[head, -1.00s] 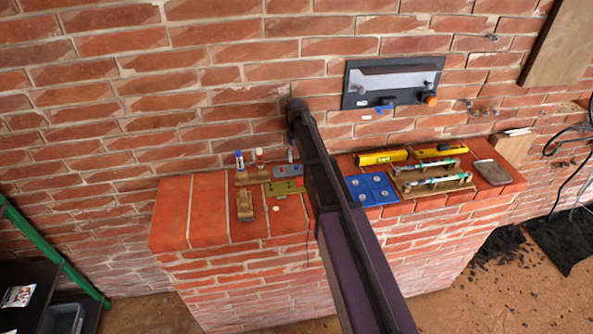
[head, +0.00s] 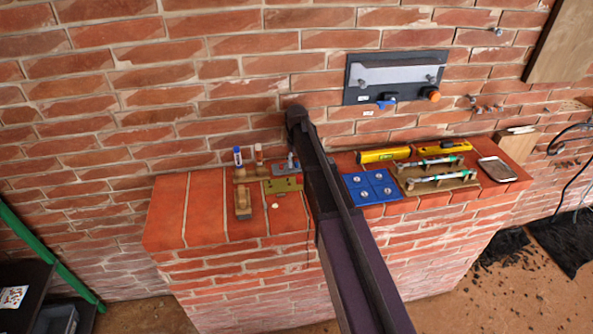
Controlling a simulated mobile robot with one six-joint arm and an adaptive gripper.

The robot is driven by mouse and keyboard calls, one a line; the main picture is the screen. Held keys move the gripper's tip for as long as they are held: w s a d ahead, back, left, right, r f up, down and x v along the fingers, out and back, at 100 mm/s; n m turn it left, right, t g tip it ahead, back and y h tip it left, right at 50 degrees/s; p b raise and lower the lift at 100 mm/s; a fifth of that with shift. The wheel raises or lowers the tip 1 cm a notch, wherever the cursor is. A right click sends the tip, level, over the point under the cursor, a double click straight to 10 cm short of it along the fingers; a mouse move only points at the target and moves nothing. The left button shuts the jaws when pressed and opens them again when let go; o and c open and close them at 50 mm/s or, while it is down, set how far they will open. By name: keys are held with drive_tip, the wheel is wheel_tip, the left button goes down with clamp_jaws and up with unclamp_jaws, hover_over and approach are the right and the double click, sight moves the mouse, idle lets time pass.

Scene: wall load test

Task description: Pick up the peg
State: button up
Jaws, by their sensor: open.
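I cannot tell for sure which item is the peg. Two small upright pieces, one white with a blue top (head: 238,157) and one brownish (head: 259,156), stand at the back left of the brick ledge (head: 215,215). Two rods with green ends lie across a tan board (head: 411,188) on the right part of the ledge. My dark arm crosses the middle of the head view and hides part of the ledge. My gripper is not visible.
A tan block (head: 243,203), an olive plate (head: 283,185), a blue plate (head: 370,187), yellow levels (head: 384,155) and a flat grey item (head: 497,169) lie on the ledge. A dark panel (head: 396,77) is on the wall. The ledge's far left is clear.

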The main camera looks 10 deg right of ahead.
drive_tip(key=shift+f, duration=0.4)
idle(0.3)
clamp_jaws()
